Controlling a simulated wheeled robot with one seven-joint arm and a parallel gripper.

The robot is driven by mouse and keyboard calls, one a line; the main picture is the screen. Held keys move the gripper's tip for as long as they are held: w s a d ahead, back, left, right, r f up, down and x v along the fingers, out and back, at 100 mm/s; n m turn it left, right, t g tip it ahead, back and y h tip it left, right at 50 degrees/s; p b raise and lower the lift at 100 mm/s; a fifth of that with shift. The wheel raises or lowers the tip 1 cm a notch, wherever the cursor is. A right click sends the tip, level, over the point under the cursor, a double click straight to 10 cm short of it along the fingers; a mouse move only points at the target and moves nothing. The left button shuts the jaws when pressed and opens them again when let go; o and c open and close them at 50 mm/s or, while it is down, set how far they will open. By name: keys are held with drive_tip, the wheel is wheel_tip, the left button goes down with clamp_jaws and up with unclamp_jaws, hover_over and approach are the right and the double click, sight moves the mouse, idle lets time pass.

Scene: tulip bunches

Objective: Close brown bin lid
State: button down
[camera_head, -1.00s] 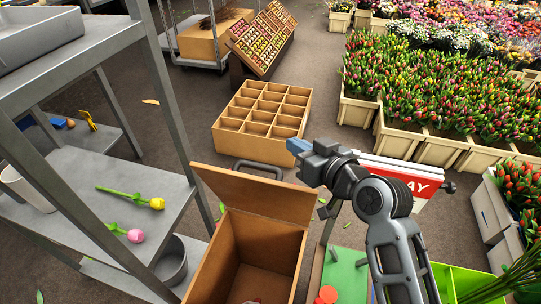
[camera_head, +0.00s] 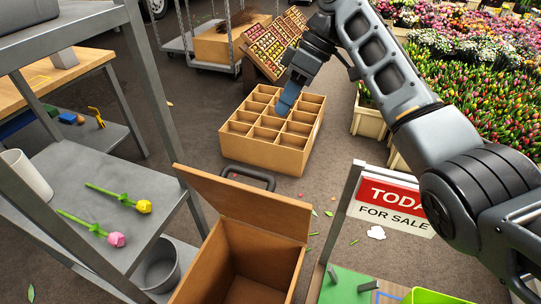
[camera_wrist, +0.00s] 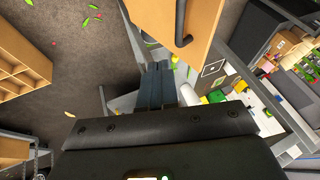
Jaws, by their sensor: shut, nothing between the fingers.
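The brown bin (camera_head: 236,262) stands at the bottom centre of the head view, its inside visible from above. Its lid (camera_head: 246,205) stands raised at the far edge of the bin, with a black handle (camera_head: 250,174) behind its top edge. My gripper (camera_head: 287,99) is beyond the lid, in front of the divided box in that view, with its blue-grey fingers pointing down. In the wrist view the fingers (camera_wrist: 158,82) are together and empty. A brown panel with a black handle (camera_wrist: 183,25), seemingly the lid, is just past the fingertips; I see no clear contact.
A divided wooden box (camera_head: 265,145) sits on the floor behind the bin. A grey metal shelf (camera_head: 95,170) with two tulips is close on the left. A red and white sign (camera_head: 392,206) stands right of the bin, under my arm.

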drive_tip(key=s+a+f, duration=0.4)
drive_tip(key=s+f, duration=0.1)
drive_tip(key=f, duration=0.5)
drive_tip(key=shift+s+a, duration=0.2)
drive_tip(key=shift+a, duration=0.1)
drive_tip(key=shift+f+b, duration=0.1)
drive_tip(key=shift+b, duration=0.2)
